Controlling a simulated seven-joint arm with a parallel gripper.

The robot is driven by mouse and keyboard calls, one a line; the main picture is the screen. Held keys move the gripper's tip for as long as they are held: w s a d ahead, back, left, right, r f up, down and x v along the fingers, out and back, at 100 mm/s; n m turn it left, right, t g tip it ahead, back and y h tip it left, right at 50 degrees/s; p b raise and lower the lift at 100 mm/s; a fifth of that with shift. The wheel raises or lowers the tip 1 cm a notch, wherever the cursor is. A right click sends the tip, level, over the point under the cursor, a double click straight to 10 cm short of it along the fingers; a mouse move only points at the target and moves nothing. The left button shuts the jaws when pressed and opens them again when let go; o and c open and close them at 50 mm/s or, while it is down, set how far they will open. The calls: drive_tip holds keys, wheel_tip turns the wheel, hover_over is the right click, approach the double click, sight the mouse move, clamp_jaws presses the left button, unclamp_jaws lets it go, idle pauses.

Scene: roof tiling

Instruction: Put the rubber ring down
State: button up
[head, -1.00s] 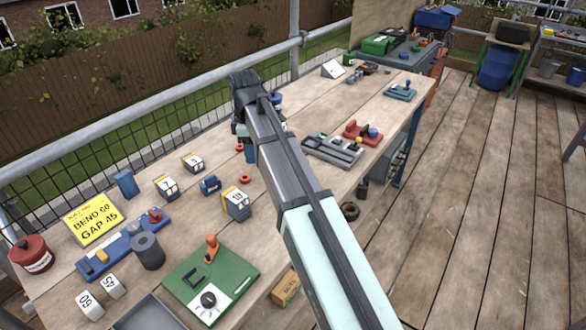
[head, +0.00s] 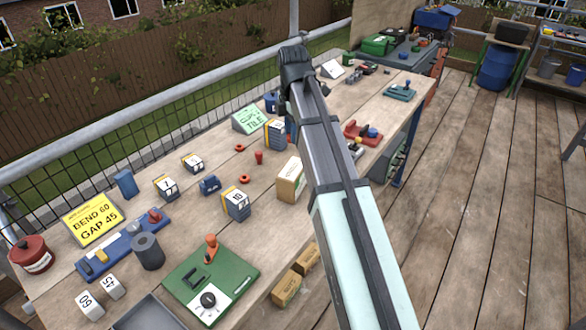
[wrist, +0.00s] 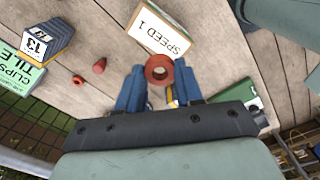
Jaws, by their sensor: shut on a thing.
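A red rubber ring (wrist: 159,70) sits between the two blue fingertips of my gripper (wrist: 160,82) in the wrist view. The gripper is shut on it, and the ring's hole faces the camera. The ring appears held above the bench; its exact height I cannot tell. In the head view my arm hides the fingers and the held ring. Two other small red rings lie on the bench, one further back (head: 240,147) and one nearer (head: 244,179). One loose red ring also shows in the wrist view (wrist: 78,80), beside a small red peg (wrist: 99,66).
A box marked SPEED 1 (wrist: 158,28) stands close to the ring. A numbered block (head: 275,134) and a green sign (head: 250,120) stand at the bench's back. A green board (head: 210,284) and yellow sign (head: 93,219) are nearer. Bare wood surrounds the red peg (head: 258,157).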

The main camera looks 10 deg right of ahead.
sight(293, 168)
drive_tip(key=shift+n, duration=0.4)
drive_tip(key=shift+f, duration=5)
drive_tip(key=shift+f, duration=0.1)
drive_tip(key=o, duration=1)
wheel_tip(293, 168, up, 12)
drive_tip(key=shift+r, duration=0.1)
